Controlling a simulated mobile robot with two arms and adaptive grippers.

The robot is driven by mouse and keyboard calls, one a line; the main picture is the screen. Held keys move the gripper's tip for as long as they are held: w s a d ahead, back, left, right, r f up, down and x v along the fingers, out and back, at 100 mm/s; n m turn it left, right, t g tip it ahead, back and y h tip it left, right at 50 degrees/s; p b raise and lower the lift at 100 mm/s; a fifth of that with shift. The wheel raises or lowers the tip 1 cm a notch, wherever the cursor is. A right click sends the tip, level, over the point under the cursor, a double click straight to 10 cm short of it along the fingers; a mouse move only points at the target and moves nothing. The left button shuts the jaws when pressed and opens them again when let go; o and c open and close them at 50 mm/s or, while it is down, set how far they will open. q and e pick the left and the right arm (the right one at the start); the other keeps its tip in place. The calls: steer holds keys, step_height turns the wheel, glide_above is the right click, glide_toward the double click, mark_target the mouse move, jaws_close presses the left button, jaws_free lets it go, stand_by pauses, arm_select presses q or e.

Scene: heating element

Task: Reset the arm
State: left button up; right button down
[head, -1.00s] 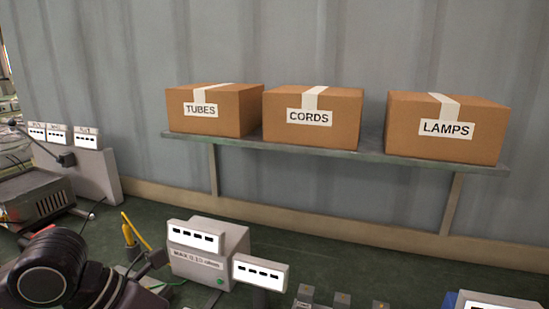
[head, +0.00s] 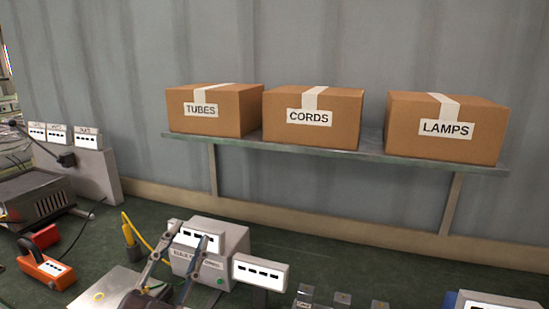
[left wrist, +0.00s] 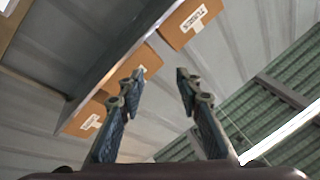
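My left gripper (head: 189,235) rises from the bottom of the head view, in front of the white power-supply-like box (head: 226,240). Its two fingers point up and stand apart with nothing between them. The left wrist view also shows the gripper (left wrist: 158,84) open and empty, with the wall, the shelf and the cartons beyond it. Part of my left arm is cut off at the bottom edge of the head view. My right gripper is in neither view.
Cartons marked TUBES (head: 208,112), CORDS (head: 310,116) and LAMPS (head: 444,127) stand on a wall shelf (head: 340,153). On the green bench are an orange device (head: 45,269), a grey metal box (head: 38,196), a yellow probe (head: 131,236) and a display (head: 260,271).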

arm_select(q)
steer(key=s+a+f+n+g+y, duration=0.2)
steer(key=f+g, duration=0.1)
steer(key=f, duration=0.5)
steer(key=s+a+f+n+g+y, duration=0.2)
steer(key=a+f+n+g, duration=0.1)
steer(key=f, duration=0.5)
steer(key=s+a+f+n+g+y, duration=0.2)
steer(key=f+g, duration=0.1)
steer(key=f, duration=0.6)
steer(key=s+d+f+n+g+h, duration=0.1)
steer(key=s+d+f+g+h, duration=0.1)
steer(key=s+f+g, duration=1.05)
steer(key=s+f+t+b, duration=0.1)
steer(key=s+f+b, duration=0.3)
steer(key=f, duration=1.4)
steer(key=s+f+t+b, duration=0.15)
steer(key=s+f, duration=0.35)
steer(key=f, duration=1.2)
steer(key=s+a+f+b, duration=0.1)
steer(key=s+f+b, duration=0.1)
steer(key=s+f, duration=0.6)
steer(key=s+a+f+g+b, duration=0.1)
steer(key=s+f+b, duration=0.1)
steer(key=s+f, duration=0.6)
step_height(320, 180, down, 3)
steer(key=shift+s+a+f+y, duration=0.1)
steer(key=shift+s+a+y, duration=0.15)
steer(key=shift+s+y, duration=0.1)
